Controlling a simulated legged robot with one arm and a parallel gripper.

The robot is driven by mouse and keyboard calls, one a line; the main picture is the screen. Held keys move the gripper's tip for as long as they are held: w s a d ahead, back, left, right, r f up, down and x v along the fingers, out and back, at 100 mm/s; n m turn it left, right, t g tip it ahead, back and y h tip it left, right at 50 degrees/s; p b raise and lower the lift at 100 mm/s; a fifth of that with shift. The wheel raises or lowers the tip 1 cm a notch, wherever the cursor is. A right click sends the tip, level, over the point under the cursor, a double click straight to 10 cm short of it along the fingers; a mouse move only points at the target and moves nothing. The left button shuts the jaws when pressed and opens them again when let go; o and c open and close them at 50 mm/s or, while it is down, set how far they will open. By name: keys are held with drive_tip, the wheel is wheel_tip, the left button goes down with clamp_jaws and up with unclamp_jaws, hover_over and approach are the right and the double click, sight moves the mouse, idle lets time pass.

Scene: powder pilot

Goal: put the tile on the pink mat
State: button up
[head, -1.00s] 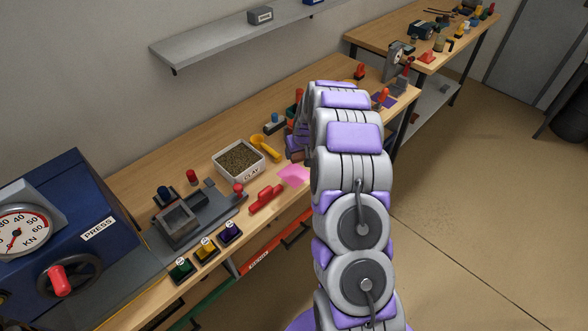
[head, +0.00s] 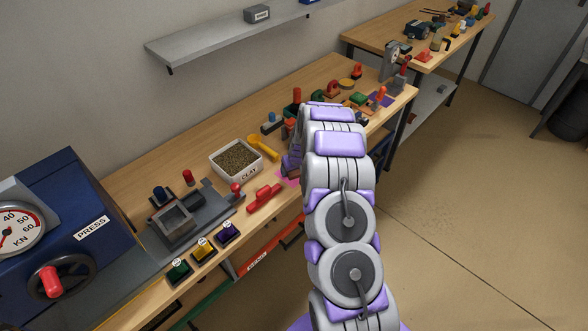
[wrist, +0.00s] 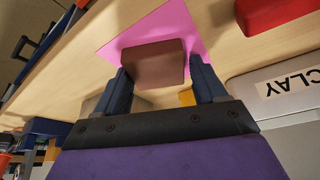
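The tile (wrist: 156,63) is a reddish-brown block between the two fingertips of my gripper (wrist: 158,72) in the wrist view. The fingers appear shut on its sides. Behind it lies the pink mat (wrist: 172,24), partly covered by the tile and the right finger. I cannot tell whether the tile touches the mat. In the head view the pink mat (head: 288,179) shows only as a small patch beside my arm. The tile is hidden there, and my arm covers most of the gripper.
The white clay tub (head: 237,160), a yellow scoop (head: 263,148) and a red tool (head: 265,198) lie close to the mat. A blue press (head: 75,235) stands at the left. Several small items crowd the bench beyond my arm. The bench's front edge is near the mat.

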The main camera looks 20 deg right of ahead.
drive_tip(key=o, duration=0.3)
drive_tip(key=shift+a, duration=0.4)
drive_tip(key=shift+d+r, duration=0.1)
drive_tip(key=shift+d, duration=0.2)
drive_tip(key=shift+s+d+r, duration=0.15)
drive_tip(key=shift+s+r, duration=0.05)
drive_tip(key=shift+r, duration=0.3)
drive_tip(key=p+v, duration=0.2)
drive_tip(key=v, duration=0.8)
drive_tip(key=s+a+r+n+g+y, duration=0.1)
drive_tip(key=s+a+r+g, duration=0.1)
drive_tip(key=s+a+r, duration=1.35)
drive_tip(key=s+a+r+g, duration=0.1)
drive_tip(key=s+r, duration=0.1)
drive_tip(key=s, duration=0.8)
drive_tip(key=s+a+r+g, duration=0.1)
drive_tip(key=s+r, duration=0.1)
drive_tip(key=s, duration=0.8)
drive_tip(key=s+a+r+g, duration=0.2)
drive_tip(key=s+r, duration=0.1)
drive_tip(key=s, duration=0.7)
drive_tip(key=shift+h, duration=0.4)
